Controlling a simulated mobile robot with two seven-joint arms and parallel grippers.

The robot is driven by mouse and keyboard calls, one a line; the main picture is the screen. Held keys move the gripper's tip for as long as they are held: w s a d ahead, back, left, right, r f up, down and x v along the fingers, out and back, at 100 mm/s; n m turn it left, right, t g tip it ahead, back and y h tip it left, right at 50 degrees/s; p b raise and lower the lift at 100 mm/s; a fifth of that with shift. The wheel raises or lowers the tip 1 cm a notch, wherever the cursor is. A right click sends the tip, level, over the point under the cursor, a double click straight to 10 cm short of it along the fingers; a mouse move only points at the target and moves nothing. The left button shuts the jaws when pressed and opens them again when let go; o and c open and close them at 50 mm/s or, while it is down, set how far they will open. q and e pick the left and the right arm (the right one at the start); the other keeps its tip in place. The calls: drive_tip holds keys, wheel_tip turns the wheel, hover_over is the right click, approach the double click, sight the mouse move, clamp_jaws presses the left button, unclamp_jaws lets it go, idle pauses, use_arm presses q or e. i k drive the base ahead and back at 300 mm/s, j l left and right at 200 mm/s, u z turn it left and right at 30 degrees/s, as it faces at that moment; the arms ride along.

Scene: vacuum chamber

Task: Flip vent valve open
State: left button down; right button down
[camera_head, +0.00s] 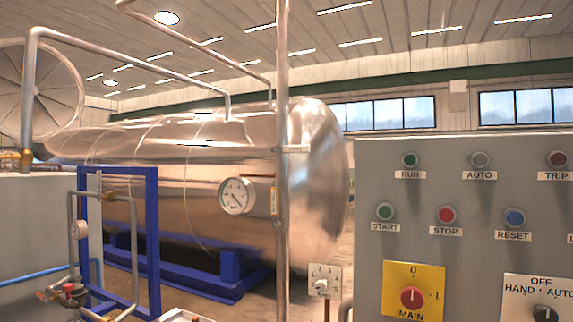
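No part labelled as the vent valve can be read in the head view. A small valve with red handles (70,291) sits on the pipework at the lower left, by a blue frame. A brass-coloured fitting (275,202) sits on the tall vertical pipe (283,120) in front of the large shiny tank (200,170). I cannot tell which of these, if either, is the vent valve, or how it is set. Neither of my grippers is in view.
A grey control panel (370,215) with buttons and a red main switch (413,297) fills the right side. A round gauge (237,196) hangs before the tank. The blue frame (152,240) stands at left. A small dial plate (324,280) is at bottom centre.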

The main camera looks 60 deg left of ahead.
sight(292, 149)
drive_tip(key=k+j, duration=0.15)
drive_tip(key=j, duration=0.25)
drive_tip(key=k+j, duration=0.1)
drive_tip(key=j, duration=0.3)
drive_tip(key=k+j, duration=0.15)
drive_tip(key=j, duration=0.25)
